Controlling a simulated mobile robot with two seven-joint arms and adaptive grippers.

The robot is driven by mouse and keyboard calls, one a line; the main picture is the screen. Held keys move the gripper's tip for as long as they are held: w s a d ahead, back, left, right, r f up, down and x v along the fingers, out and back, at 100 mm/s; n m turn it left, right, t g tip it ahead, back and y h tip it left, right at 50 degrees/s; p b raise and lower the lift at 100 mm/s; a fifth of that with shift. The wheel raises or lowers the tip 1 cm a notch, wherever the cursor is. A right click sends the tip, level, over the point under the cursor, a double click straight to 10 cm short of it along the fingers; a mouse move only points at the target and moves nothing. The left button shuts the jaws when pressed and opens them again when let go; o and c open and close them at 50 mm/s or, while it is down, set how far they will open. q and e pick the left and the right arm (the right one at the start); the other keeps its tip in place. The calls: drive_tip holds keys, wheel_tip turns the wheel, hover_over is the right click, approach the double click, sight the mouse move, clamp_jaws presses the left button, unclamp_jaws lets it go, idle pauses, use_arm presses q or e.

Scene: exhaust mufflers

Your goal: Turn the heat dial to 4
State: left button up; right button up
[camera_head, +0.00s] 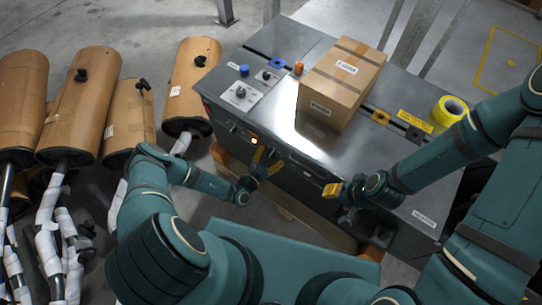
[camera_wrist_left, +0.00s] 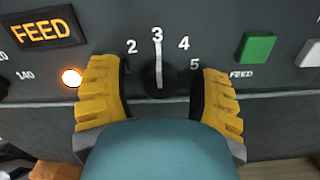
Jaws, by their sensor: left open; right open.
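The heat dial (camera_wrist_left: 159,75) is a dark round knob on the machine's front panel, with the numbers 2 to 5 visible around it. Its pale pointer line stands upright at 3. My left gripper (camera_wrist_left: 160,98) is open, with one yellow finger on each side of the dial. A gap shows between each finger and the knob. The left gripper also shows in the head view (camera_head: 263,164) at the machine's front; the dial cannot be made out there. My right gripper (camera_head: 335,191) is open and empty near the machine's front right.
A lit FEED sign (camera_wrist_left: 43,32), a glowing lamp (camera_wrist_left: 71,77) and a green button (camera_wrist_left: 257,48) flank the dial. A cardboard box (camera_head: 343,80) and a yellow tape roll (camera_head: 449,111) sit on the machine top.

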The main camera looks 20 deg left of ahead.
use_arm(q)
clamp_jaws()
drive_tip(key=shift+r+m+p, duration=0.15)
drive_tip(key=shift+m+p, duration=0.55)
drive_tip(key=shift+p, duration=0.15)
drive_tip(key=shift+m+p, duration=1)
drive_tip(key=shift+m, duration=0.2)
drive_tip(key=shift+m+p, duration=1.45)
drive_tip(key=shift+m, duration=0.65)
